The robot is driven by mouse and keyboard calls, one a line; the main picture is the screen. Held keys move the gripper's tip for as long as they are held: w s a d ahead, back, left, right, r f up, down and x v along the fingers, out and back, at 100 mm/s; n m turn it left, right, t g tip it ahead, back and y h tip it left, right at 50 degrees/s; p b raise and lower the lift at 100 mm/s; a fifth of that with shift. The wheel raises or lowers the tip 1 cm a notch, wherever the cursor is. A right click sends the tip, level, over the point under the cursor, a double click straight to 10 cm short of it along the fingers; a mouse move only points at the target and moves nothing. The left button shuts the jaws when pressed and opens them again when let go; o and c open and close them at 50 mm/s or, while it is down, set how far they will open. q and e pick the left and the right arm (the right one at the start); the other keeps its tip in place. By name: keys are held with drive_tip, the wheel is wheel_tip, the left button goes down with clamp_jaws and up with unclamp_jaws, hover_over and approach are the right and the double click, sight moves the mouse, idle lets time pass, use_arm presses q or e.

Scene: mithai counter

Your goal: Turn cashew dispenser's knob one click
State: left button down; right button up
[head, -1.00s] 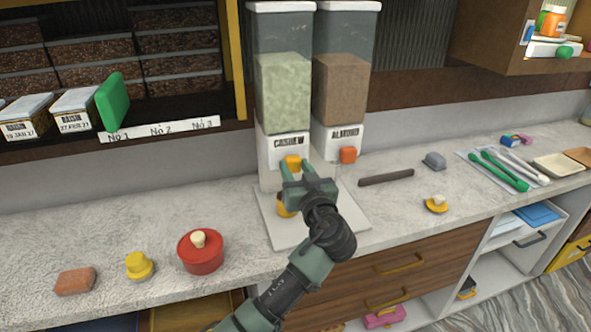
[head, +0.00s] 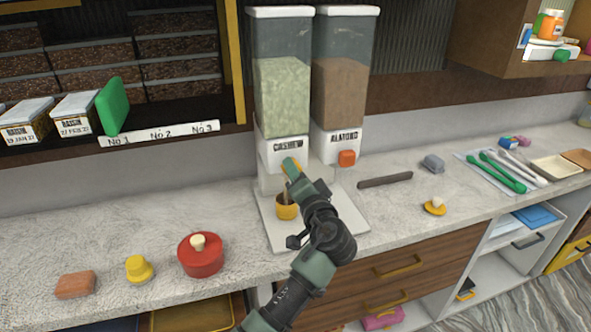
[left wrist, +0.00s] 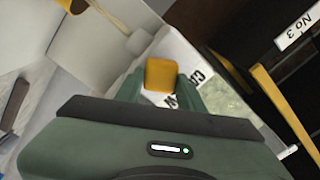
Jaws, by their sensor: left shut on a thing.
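The cashew dispenser (head: 282,100) stands at the back of the counter, a clear bin of pale nuts above a white base labelled CASHEW. Its yellow knob (left wrist: 161,75) shows between my left gripper's fingers in the left wrist view. My left gripper (head: 292,168) is shut on that knob and looks rolled over; in the head view it hides most of the knob. A small yellow cup (head: 287,208) stands on the pale tray (head: 272,234) below the spout, partly behind my left arm. My right gripper is not in view.
The almond dispenser (head: 339,95) with its orange knob (head: 346,158) stands close on the right. A dark bar (head: 385,179) lies right of the tray. A red lidded pot (head: 200,255), a yellow knobbed piece (head: 139,267) and a brown block (head: 75,284) sit at left.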

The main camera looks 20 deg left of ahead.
use_arm(q)
drive_tip(key=shift+f+m+p, duration=0.1)
drive_tip(key=shift+m+p, duration=1.4)
drive_tip(key=shift+m, duration=1.7)
drive_tip(key=c, duration=0.9)
unclamp_jaws()
drive_tip(key=shift+d, duration=0.1)
